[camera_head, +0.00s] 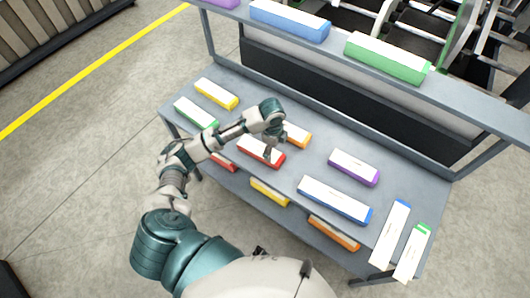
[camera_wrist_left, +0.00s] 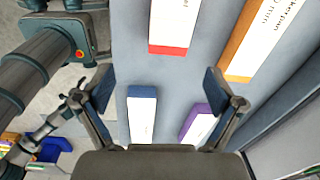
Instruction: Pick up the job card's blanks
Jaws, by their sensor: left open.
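The blanks lie as flat, white-topped stacks with coloured edges on a grey bench. A red one (camera_head: 261,151) is at mid-bench, with an orange one (camera_head: 296,134) behind it. A purple one (camera_head: 354,167) and a long blue one (camera_head: 334,200) lie to the right. The red (camera_wrist_left: 172,35), orange (camera_wrist_left: 250,42), blue (camera_wrist_left: 142,115) and purple (camera_wrist_left: 197,124) stacks show there. My right gripper is out of view. I cannot make out a job card.
Yellow (camera_head: 217,94) and green (camera_head: 195,112) stacks lie at the bench's left end. Blue-edged (camera_head: 391,235) and green-edged (camera_head: 412,253) ones are at the right end. A raised shelf (camera_head: 455,103) at the back carries more stacks. More stacks sit on a lower level (camera_head: 334,233).

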